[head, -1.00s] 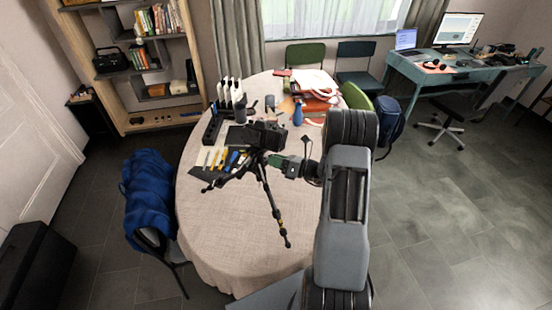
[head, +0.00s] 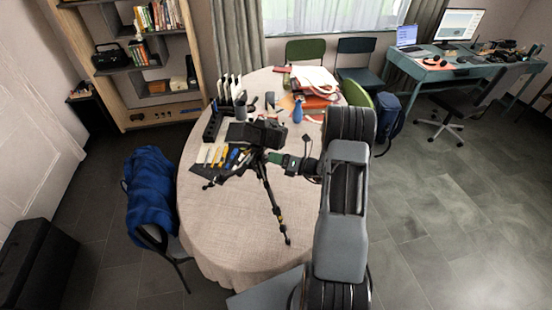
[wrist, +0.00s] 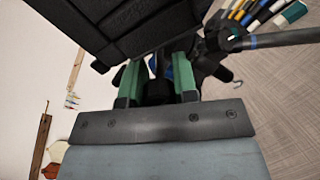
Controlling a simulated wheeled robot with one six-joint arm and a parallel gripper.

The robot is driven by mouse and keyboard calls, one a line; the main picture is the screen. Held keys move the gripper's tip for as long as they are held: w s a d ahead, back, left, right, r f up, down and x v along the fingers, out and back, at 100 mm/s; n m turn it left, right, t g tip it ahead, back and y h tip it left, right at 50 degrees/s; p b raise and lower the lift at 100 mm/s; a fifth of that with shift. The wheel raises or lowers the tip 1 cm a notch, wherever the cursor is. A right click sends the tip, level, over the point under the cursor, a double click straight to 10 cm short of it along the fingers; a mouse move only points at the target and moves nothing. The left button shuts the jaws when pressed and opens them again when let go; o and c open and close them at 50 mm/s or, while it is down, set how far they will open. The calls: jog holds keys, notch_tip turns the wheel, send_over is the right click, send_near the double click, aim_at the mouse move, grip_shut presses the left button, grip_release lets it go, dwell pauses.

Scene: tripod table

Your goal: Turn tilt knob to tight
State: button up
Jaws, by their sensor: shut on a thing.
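A black tripod (head: 268,200) with a black camera (head: 262,132) on its head stands upright on the round cloth-covered table. My gripper (head: 270,157) reaches in from the right to the tripod head, just below the camera. In the wrist view its two green fingers (wrist: 158,80) close around a small dark part between them, which appears to be the tilt knob (wrist: 157,90). The knob is mostly hidden by the fingers and shadow. The camera body (wrist: 130,25) fills the top of the wrist view, close above the fingers. Any tight marking is not readable.
Pale and yellow-handled tools (head: 212,155) lie on a dark mat left of the tripod. A black holder (head: 213,122), a blue bottle (head: 297,112) and red folders (head: 318,102) are farther back. A chair with a blue jacket (head: 150,195) stands at left.

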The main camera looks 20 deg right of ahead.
jog(key=o, duration=0.9)
jog(key=shift+s, duration=0.1)
jog(key=b+v, duration=0.3)
jog(key=v, duration=1)
jog(key=shift+s+d, duration=0.25)
